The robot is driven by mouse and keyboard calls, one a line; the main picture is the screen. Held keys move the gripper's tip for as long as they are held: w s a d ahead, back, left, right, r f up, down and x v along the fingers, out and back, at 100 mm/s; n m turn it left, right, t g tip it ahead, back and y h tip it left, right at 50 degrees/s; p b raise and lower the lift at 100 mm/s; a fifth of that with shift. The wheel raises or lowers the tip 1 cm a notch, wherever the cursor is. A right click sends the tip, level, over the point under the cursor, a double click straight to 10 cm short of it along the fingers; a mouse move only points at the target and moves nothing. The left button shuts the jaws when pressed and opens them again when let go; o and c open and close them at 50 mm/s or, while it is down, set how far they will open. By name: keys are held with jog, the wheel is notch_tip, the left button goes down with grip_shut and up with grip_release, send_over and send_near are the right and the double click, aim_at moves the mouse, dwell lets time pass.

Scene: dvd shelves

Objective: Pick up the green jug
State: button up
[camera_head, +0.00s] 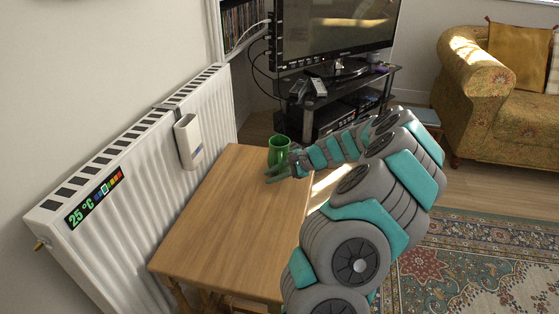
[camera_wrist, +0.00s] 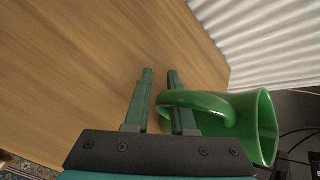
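The green jug (camera_head: 279,148) stands upright at the far right end of the wooden table (camera_head: 235,205). In the wrist view the jug (camera_wrist: 255,125) is at the right, its open rim facing right and its handle (camera_wrist: 200,101) pointing left. My gripper (camera_wrist: 160,75) is open, with two parallel green fingers a gap apart. The handle crosses in front of the right finger, and its outer bend lies at the gap between the fingers. I cannot tell whether it touches a finger. In the head view my gripper (camera_head: 282,174) is beside the jug on its near side.
A white radiator (camera_head: 140,165) runs along the table's left side. A TV stand (camera_head: 335,100) with a television (camera_head: 335,30) is behind the jug. A patterned sofa (camera_head: 510,125) stands at the right. The rest of the tabletop is clear.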

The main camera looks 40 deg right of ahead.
grip_shut()
dwell(1.0)
